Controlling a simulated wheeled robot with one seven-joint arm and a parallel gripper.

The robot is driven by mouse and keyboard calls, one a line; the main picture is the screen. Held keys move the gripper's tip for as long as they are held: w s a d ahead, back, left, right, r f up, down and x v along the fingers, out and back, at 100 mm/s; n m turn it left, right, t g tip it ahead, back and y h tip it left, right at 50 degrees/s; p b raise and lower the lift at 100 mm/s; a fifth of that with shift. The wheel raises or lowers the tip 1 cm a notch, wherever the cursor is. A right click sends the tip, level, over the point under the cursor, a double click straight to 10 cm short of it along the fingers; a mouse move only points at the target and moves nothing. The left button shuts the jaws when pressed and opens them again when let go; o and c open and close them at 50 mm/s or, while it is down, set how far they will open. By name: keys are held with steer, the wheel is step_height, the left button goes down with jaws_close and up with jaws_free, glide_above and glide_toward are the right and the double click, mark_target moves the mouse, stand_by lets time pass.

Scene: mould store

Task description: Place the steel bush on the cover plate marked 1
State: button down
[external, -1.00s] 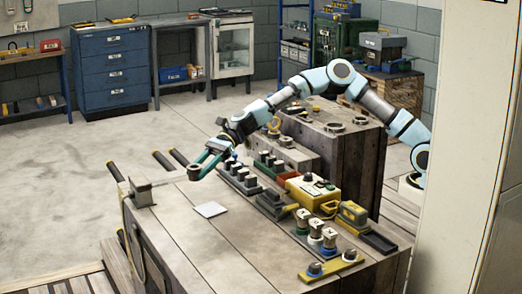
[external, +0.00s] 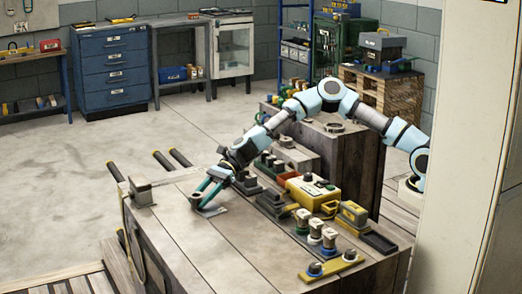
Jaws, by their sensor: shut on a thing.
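My gripper (external: 200,197) is low over the near workbench, pointing down and to the left. It is shut on the steel bush (external: 195,202), a small dark grey ring between the fingertips, mostly hidden by them.
A yellow box (external: 312,192) and dark blocks with knobs stand right of my gripper. Several white-topped pieces (external: 316,226) stand further right, with a yellow strip (external: 331,267) at the front. A metal bracket (external: 141,192) is at the left edge. The bench front is clear.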

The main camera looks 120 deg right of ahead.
steer(key=shift+c, duration=2.2)
jaws_free()
steer(key=shift+f, duration=0.1)
steer(key=shift+s+d+r, duration=0.1)
steer(key=shift+s+r, duration=0.05)
steer(key=shift+r, duration=0.1)
steer(key=v, duration=0.2)
steer(key=shift+s+d+r, duration=0.15)
steer(key=shift+s+d, duration=0.1)
steer(key=shift+s, duration=0.05)
step_height(320, 180, up, 7)
steer(key=p, duration=0.1)
steer(key=shift+a, duration=0.15)
